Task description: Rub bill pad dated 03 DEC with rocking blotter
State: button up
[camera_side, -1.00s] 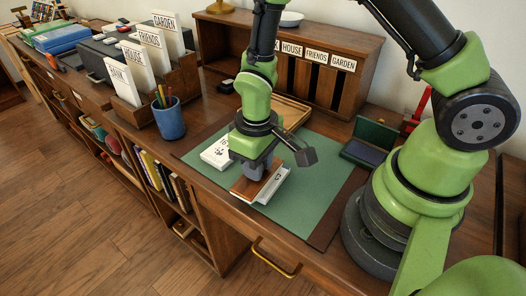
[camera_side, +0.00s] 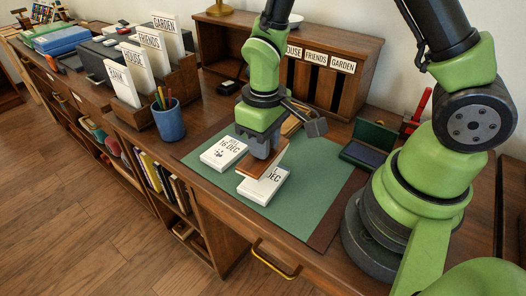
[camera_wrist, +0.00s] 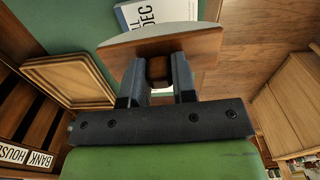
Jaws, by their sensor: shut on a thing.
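My gripper (camera_side: 262,150) is shut on the wooden rocking blotter (camera_side: 266,163), which is tilted over the green desk mat. The wrist view shows its wooden top and pale curved edge (camera_wrist: 165,45) between my fingers. A white bill pad (camera_side: 265,187) lies just in front of and below the blotter; "DEC" shows, but its day number is hidden. It also shows partly beyond the blotter in the wrist view (camera_wrist: 140,14). Whether blotter and pad touch, I cannot tell. A second white pad (camera_side: 223,153), to the left, reads "16 DEC".
A wooden tray (camera_wrist: 62,72) lies behind my gripper. A dark open box (camera_side: 368,146) is on the right, a blue pencil cup (camera_side: 169,121) on the left. A labelled pigeonhole rack (camera_side: 345,70) stands behind. The mat's front right (camera_side: 315,190) is clear.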

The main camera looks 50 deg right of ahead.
jog(key=shift+r, duration=2.05)
